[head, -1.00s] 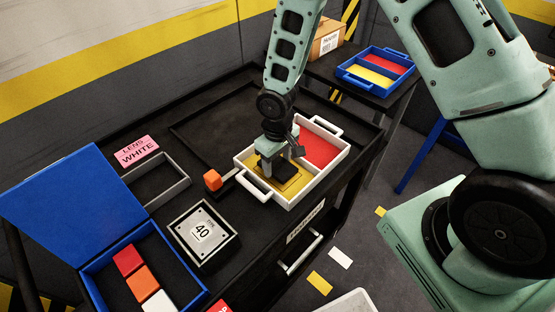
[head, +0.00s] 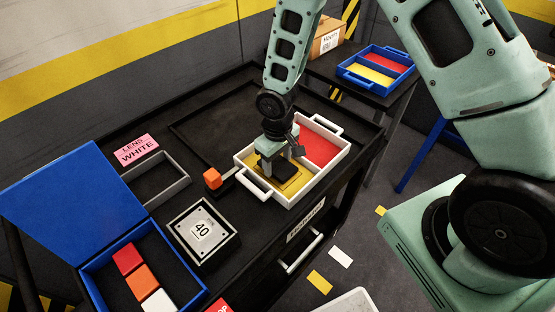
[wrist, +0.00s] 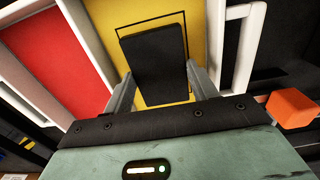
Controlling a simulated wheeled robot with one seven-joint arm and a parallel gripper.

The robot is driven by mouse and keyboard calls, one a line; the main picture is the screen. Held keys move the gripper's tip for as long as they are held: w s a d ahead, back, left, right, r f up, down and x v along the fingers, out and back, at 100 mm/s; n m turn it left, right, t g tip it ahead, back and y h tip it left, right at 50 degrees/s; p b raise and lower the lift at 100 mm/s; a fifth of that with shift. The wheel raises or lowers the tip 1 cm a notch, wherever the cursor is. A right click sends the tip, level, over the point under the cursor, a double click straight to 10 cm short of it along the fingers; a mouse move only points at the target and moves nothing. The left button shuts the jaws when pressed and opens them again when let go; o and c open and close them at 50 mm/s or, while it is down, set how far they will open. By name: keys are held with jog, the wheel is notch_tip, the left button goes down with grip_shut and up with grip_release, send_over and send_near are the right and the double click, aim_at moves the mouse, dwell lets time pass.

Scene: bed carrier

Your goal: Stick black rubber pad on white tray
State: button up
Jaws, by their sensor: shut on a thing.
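The white tray (head: 282,202) sits on the black cart top, with a yellow compartment (head: 292,188) nearer me and a red compartment (head: 320,150) beyond. My gripper (head: 268,172) points down over the yellow compartment. It is shut on the black rubber pad (wrist: 155,65), a dark rectangle between the two fingers in the wrist view. The pad lies over a thin black outline on the yellow floor, slightly turned against it. Whether the pad touches the floor I cannot tell. In the head view the gripper partly hides the pad.
An orange block (head: 212,177) stands by the tray's left handle. A grey frame (head: 160,180), a box marked 40 (head: 204,232) and an open blue case (head: 85,275) lie left. A blue tray (head: 350,76) is on another table behind.

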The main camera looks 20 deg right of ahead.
aim_at(277, 165)
jog(key=shift+f, duration=0.3)
jog(key=shift+f+b, duration=0.3)
jog(key=shift+b, duration=0.1)
dwell(0.5)
jog(key=o, duration=0.9)
notch_tip(277, 165, up, 17)
jog(key=shift+r, duration=0.2)
